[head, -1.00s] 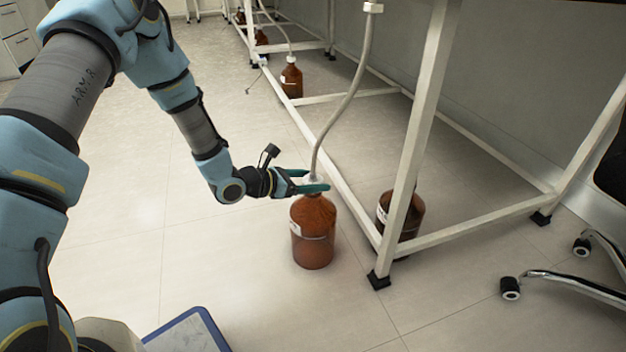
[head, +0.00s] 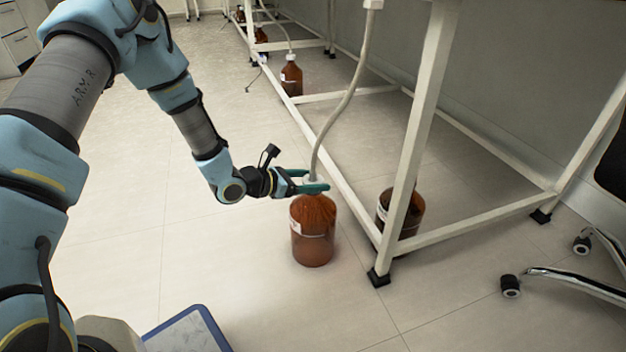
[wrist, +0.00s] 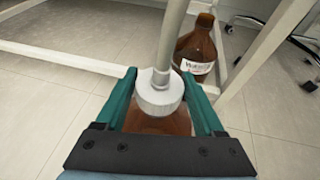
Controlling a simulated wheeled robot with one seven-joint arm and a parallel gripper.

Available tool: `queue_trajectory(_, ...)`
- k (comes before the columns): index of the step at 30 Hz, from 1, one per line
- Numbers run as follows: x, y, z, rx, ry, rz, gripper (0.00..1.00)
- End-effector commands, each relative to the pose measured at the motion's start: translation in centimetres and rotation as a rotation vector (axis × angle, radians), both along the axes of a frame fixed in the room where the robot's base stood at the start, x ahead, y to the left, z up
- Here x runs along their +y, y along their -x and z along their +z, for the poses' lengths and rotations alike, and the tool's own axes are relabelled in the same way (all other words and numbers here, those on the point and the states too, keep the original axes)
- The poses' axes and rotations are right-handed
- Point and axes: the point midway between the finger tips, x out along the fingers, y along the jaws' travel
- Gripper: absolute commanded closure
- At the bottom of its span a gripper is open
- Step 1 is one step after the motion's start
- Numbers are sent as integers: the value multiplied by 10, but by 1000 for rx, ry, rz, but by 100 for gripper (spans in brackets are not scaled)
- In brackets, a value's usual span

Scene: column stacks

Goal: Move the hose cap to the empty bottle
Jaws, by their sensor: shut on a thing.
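My gripper (head: 313,187) has its green fingers shut on the white hose cap (wrist: 160,93), one finger on each side in the wrist view. A grey hose (head: 343,108) rises from the cap. The cap is at the mouth of a brown bottle (head: 313,235) standing on the floor outside the bench frame; I cannot tell whether it is seated or loose. A second brown bottle (head: 407,212) stands under the bench, partly behind the white leg. In the wrist view this bottle (wrist: 196,48) shows a white label and an open neck with no hose.
The white bench frame (head: 420,130) has a leg and a low rail between the two bottles. A wheeled chair (head: 560,283) stands at the right. Another capped bottle (head: 291,78) with a hose stands farther back. The floor at the left is clear.

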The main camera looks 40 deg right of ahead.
Motion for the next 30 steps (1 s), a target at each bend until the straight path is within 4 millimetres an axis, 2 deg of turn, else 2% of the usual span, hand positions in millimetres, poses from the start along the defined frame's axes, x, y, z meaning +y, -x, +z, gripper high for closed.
queue_trajectory(6, 0, 0, 0, 0, 0, 0, 84)
queue_trajectory(7, 0, 0, 0, 0, 0, 0, 29)
queue_trajectory(15, 0, 0, 0, 0, 0, 0, 0)
queue_trajectory(23, 2, -1, 1, 0, -1, 1, 0)
queue_trajectory(26, 10, -3, 5, -1, -2, 1, 0)
queue_trajectory(30, 32, -7, 15, 2, -1, 4, 0)
